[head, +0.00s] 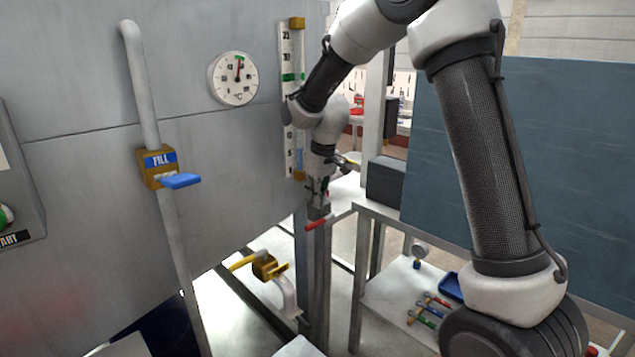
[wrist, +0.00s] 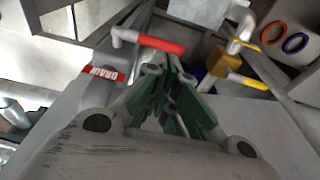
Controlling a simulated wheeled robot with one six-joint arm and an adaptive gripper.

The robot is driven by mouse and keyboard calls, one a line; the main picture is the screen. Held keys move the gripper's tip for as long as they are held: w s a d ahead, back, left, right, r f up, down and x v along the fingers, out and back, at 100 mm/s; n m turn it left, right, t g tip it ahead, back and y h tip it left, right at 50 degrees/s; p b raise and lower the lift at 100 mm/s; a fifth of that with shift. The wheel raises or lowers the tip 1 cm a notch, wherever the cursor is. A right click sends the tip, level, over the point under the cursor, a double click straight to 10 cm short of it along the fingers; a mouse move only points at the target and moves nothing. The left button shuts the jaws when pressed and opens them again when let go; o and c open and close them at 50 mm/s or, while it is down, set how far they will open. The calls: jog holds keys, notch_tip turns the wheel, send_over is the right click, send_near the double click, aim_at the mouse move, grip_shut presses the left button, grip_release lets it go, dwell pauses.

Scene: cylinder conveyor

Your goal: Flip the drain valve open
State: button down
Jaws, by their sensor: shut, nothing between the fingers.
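The drain valve's red lever (head: 316,224) shows just below my gripper (head: 319,205) in the head view, with the post beside it. In the wrist view the red lever (wrist: 158,44) runs sideways from a pale stem, near a red DRAIN label (wrist: 104,76) that reads upside down. My gripper (wrist: 165,75) is shut with nothing in it; its green-padded fingertips lie just below the lever in that picture. I cannot tell whether they touch it. The valve body is largely hidden behind my gripper in the head view.
A yellow-handled valve (head: 266,267) sits on a pipe lower left of the lever. The blue FILL lever (head: 180,181) and dial (head: 233,78) are on the grey tank (head: 80,90). A metal shelf (head: 395,287) with small tools stands to the right.

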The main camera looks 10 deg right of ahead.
aim_at(319, 223)
jog(key=f, duration=0.3)
jog(key=w+f, duration=0.1)
jog(key=f, duration=0.1)
jog(key=shift+a+f, duration=0.2)
jog(key=shift+a, duration=0.05)
